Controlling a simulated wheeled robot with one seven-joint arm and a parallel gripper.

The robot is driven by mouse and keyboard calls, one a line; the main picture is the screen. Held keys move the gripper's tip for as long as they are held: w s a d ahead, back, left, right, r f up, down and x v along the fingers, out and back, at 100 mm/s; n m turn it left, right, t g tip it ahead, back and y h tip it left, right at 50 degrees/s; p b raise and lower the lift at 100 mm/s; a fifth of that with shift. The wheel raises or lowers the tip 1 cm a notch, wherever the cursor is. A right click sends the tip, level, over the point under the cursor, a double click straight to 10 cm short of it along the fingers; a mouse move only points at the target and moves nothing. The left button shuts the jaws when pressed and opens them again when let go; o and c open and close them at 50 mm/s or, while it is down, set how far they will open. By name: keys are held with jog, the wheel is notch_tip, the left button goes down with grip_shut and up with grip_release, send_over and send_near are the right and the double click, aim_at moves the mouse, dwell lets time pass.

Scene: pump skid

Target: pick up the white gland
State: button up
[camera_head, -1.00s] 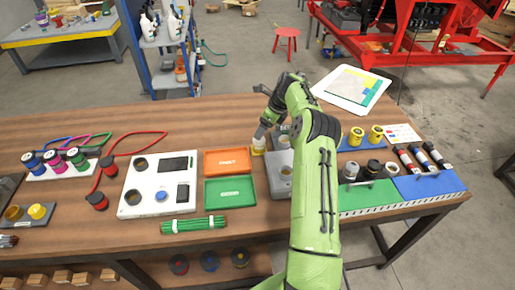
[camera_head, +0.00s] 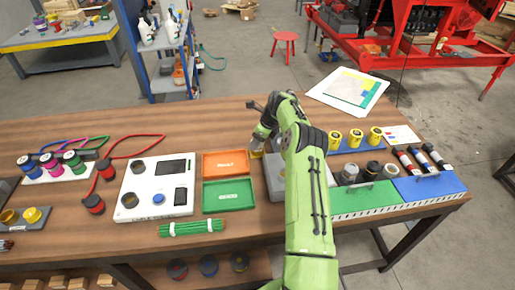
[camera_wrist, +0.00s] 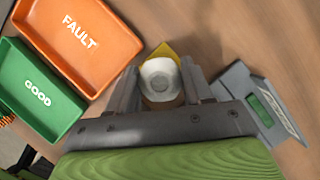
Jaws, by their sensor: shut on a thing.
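The white gland (camera_wrist: 160,78) shows in the wrist view as a pale round piece with a grey centre, between the two fingers of my gripper (camera_wrist: 160,88). The fingers are shut on it from both sides. A yellow corner (camera_wrist: 165,49) shows just behind the gland; I cannot tell whether the two touch. In the head view my gripper (camera_head: 261,143) is just right of the orange tray, pointing down, with a small yellow part (camera_head: 256,153) at its tips. The gland itself is not clear in that view.
The orange FAULT tray (camera_head: 226,152) and green GOOD tray (camera_head: 230,206) lie just left of my gripper. A grey device (camera_wrist: 255,100) is close on the right. A white panel (camera_head: 157,212), green rods (camera_head: 192,228) and yellow cups (camera_head: 355,136) also lie on the table.

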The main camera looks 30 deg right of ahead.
jog(key=shift+c, duration=1.4)
notch_tip(320, 180, up, 10)
jog(key=shift+r+p, duration=0.1)
jog(key=shift+p, duration=1.15)
